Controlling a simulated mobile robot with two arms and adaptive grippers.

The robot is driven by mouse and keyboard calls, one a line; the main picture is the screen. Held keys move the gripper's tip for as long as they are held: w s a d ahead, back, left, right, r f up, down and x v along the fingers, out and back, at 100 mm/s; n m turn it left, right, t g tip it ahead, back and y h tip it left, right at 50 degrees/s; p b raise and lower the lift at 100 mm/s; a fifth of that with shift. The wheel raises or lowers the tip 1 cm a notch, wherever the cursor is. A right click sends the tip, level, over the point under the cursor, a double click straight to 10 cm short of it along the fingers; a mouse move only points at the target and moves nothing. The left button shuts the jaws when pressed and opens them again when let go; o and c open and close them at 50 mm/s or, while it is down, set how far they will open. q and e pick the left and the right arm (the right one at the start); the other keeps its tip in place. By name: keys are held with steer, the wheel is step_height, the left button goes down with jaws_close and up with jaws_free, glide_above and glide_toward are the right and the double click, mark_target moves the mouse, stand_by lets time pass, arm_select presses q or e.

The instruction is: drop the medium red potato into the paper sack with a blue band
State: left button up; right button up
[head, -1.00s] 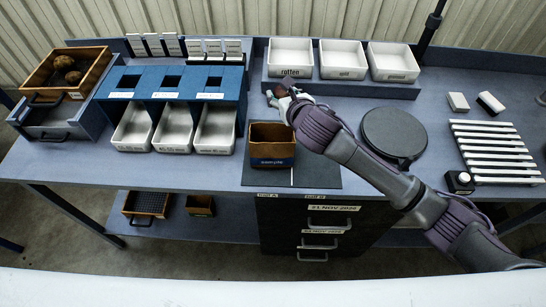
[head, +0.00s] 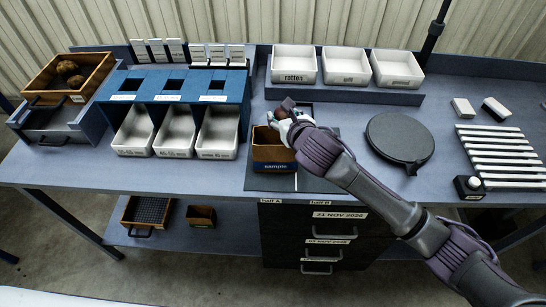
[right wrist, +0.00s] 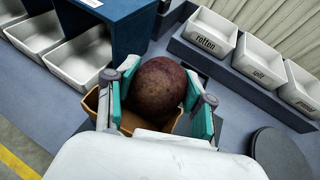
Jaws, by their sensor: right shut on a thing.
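A dark reddish-brown potato (right wrist: 158,92) is held between the teal-padded fingers of my right gripper (right wrist: 162,100), which is shut on it. In the head view the potato (head: 287,104) shows at the tip of my right gripper (head: 281,116). The brown paper sack (head: 270,152) has a blue band lettered "sample" and stands open-topped on a dark mat. The gripper is above the sack's back right part in the head view. In the right wrist view the sack (right wrist: 93,102) shows behind and below the potato, which hides much of its opening. My left gripper is not in view.
A blue stand (head: 172,85) with white bins is left of the sack. White trays (head: 294,78), one lettered "rotten", stand behind. A round dark plate (head: 400,138) is at right. A wooden drawer (head: 96,70) holding brown potatoes is at far left.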

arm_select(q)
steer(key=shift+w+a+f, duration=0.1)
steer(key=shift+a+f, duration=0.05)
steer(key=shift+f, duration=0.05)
arm_select(e)
steer(key=shift+f, duration=0.15)
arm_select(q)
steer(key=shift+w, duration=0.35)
arm_select(e)
steer(key=o, duration=1.3)
steer(key=shift+d, duration=0.1)
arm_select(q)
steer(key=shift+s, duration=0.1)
arm_select(e)
steer(key=v, duration=1.2)
